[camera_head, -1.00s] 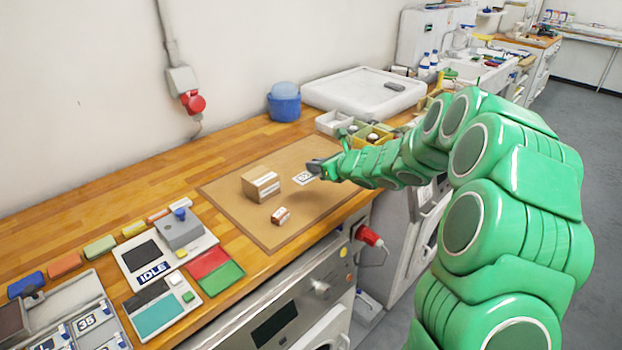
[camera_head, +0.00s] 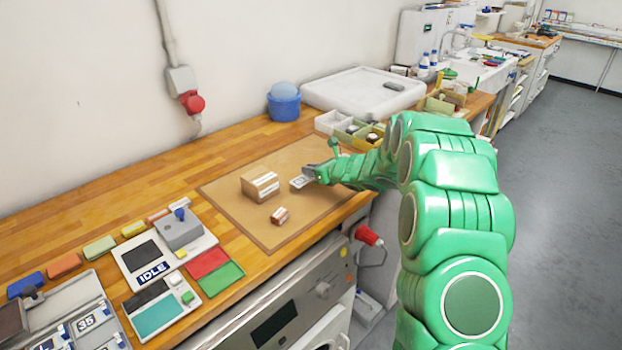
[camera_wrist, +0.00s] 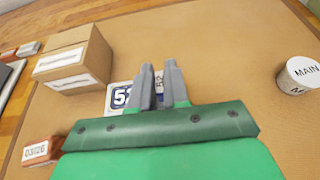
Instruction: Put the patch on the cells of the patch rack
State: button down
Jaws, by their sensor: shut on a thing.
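The patch (camera_head: 299,183) is a small white piece with blue print, at the right part of the brown mat. In the wrist view the patch (camera_wrist: 119,97) shows a partly covered number, with my fingers over its right part. My gripper (camera_head: 309,175) is shut on the patch, close over the mat; the wrist view also shows its two grey fingers (camera_wrist: 160,78). I cannot tell whether the patch is clear of the mat. The patch rack (camera_head: 97,302) is the grey tray at the lower left, with cells holding patches, one marked 35; the frame edge cuts it.
A cardboard box (camera_head: 260,184) and a small orange-and-white box (camera_head: 280,215) stand on the mat (camera_head: 305,212). A grey IDLE device (camera_head: 164,249) and red and green pads (camera_head: 214,271) lie between mat and rack. A white MAIN cylinder (camera_wrist: 300,76) stands right in the wrist view.

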aim_at(311, 185)
jog(key=shift+w+f, duration=0.2)
jog(key=shift+f, duration=1.6)
jog(key=shift+a+f, duration=0.1)
jog(key=shift+f, duration=0.05)
jog(key=c, duration=1.1)
grip_release()
jog(key=shift+s+d+r, duration=0.15)
jog(key=shift+d+r, duration=0.15)
jog(key=v, duration=1.1)
jog(key=shift+s+r, duration=0.1)
jog(key=shift+s, duration=0.05)
